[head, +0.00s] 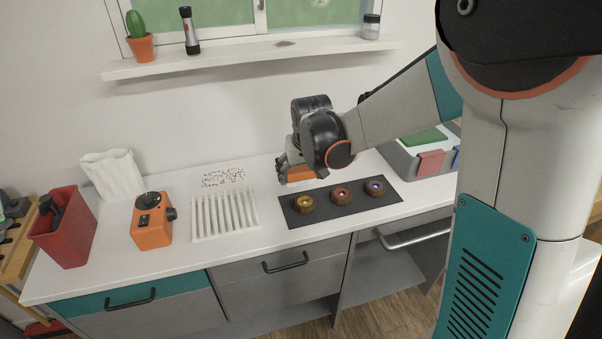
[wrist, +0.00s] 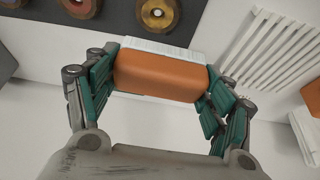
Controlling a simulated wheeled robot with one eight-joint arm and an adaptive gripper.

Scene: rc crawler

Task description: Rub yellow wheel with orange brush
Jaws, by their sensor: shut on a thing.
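My gripper (head: 287,170) is shut on the orange brush (head: 300,174) and holds it over the worktop, behind the dark mat. In the wrist view the orange brush (wrist: 160,75) sits between the teal finger pads, with its pale bristle side facing away from me. The yellow wheel also shows near the top of the wrist view (wrist: 156,14).
A red-hub wheel (head: 341,194) and a blue-hub wheel (head: 375,186) sit on the dark mat (head: 330,212). A white slotted rack (head: 225,214), an orange device (head: 152,222) and a red bin (head: 64,230) stand to the left. A grey case (head: 405,160) stands at the right.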

